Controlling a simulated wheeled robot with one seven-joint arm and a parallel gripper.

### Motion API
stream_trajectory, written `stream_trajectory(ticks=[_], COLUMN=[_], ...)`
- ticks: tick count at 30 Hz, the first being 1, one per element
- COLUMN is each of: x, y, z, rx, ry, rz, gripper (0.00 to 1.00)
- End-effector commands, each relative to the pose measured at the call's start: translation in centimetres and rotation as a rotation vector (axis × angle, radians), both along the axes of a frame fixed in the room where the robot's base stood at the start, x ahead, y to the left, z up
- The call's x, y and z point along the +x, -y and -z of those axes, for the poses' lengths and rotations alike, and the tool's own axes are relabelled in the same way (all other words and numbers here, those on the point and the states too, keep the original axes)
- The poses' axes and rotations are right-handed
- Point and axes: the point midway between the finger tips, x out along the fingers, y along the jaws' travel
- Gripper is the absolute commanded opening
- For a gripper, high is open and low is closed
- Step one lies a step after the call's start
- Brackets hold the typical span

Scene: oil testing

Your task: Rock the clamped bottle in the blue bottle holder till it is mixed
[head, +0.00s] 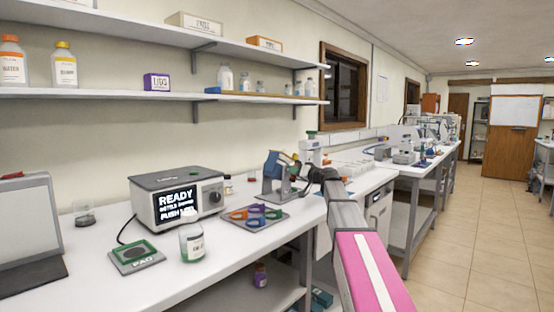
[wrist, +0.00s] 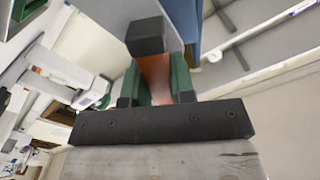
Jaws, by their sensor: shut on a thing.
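The blue bottle holder (head: 272,163) sits tilted on a grey stand on the bench, in the middle of the head view. My gripper (head: 305,176) is at the right side of the holder, at the end of my arm. In the wrist view, my gripper's green fingers (wrist: 160,84) are shut on a reddish-brown piece (wrist: 155,72). A black block (wrist: 145,36) covers part of that piece. A blue surface (wrist: 186,20) is close behind. I cannot make out the clamped bottle or its contents.
A white machine (head: 178,200) with a lit "READY" screen stands to the left. A grey tray with coloured rings (head: 257,216) lies before the holder. A clear labelled bottle (head: 192,243) stands near a green-edged pad (head: 136,256). A shelf (head: 150,95) runs above the bench.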

Motion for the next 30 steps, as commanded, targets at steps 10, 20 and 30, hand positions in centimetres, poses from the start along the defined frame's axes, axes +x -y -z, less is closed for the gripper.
stream_trajectory(ticks=[10, 20, 30], x=[-0.03, -0.03, -0.04], y=[0.02, 0.02, 0.02], z=[0.05, 0.05, 0.05], rx=[-0.157, -0.353, -0.356], ry=[0.155, 0.351, 0.355], rz=[0.0, -0.001, -0.001], gripper=[0.0, 0.0, 0.0])
